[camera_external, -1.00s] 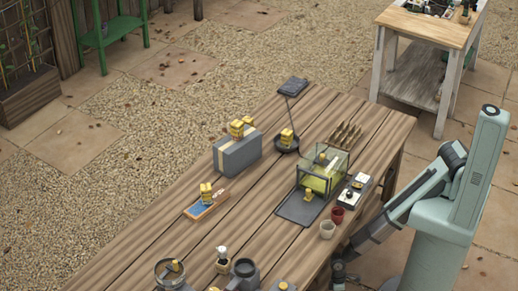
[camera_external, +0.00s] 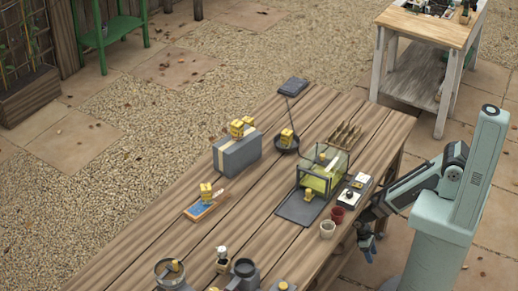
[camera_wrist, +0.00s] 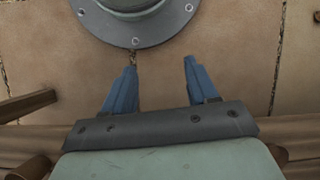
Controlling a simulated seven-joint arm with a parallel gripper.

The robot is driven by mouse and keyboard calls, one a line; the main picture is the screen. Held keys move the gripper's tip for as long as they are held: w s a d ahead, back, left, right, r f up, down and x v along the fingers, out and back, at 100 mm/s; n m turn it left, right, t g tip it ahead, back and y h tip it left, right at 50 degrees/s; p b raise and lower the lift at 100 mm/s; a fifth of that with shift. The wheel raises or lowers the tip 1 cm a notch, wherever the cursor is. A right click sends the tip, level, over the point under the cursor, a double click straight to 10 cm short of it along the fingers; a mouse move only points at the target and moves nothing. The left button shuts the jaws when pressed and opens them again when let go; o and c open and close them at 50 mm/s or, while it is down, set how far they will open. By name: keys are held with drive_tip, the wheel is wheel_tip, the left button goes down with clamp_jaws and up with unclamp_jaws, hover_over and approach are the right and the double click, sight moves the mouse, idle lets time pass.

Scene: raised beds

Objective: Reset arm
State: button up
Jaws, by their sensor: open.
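My gripper (camera_external: 367,247) hangs low beside the right edge of the wooden table, close to my own base column. In the wrist view its two blue fingers (camera_wrist: 155,85) are spread apart with nothing between them. Below them that view shows paving and the round grey foot of my base. My arm is folded, with the forearm sloping down from the elbow towards the table edge.
The wooden table (camera_external: 160,228) carries a glass tank (camera_external: 322,172), a grey box (camera_external: 237,155), a black pan (camera_external: 286,144), a dark tray (camera_external: 299,208), a red cup (camera_external: 337,214) and a pale cup (camera_external: 327,229). Several yellow blocks sit among them. Paving beside the table is clear.

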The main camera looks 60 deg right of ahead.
drive_tip(key=s+d+r, duration=0.1)
drive_tip(key=s+d, duration=0.1)
drive_tip(key=d, duration=0.1)
drive_tip(key=s+d+r+m+g, duration=0.1)
drive_tip(key=s+d+r, duration=0.1)
drive_tip(key=s+d, duration=0.1)
drive_tip(key=shift+d+r+m, duration=0.3)
drive_tip(key=shift+d, duration=0.45)
